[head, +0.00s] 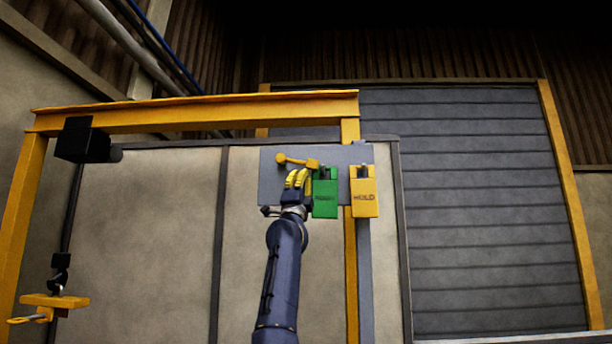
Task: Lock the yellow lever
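The yellow lever (298,161) is on a grey plate (268,185) fixed to the yellow frame. It lies nearly level, with its rounded knob at the left and its other end near the top of a green tag. My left gripper (297,174), with yellow fingertips, is just below the lever, near its middle. Its fingers point up toward the plate. Whether they touch the lever, and how far apart they are, I cannot tell. The arm hides the lower part of the plate. My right gripper is out of view.
The green tag (325,198) hangs just right of my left gripper. A yellow tag marked HOLD (363,197) hangs beside it. The yellow frame's beam (200,113) runs above. A black box (82,141) and a yellow clamp-like part (50,302) are at the left.

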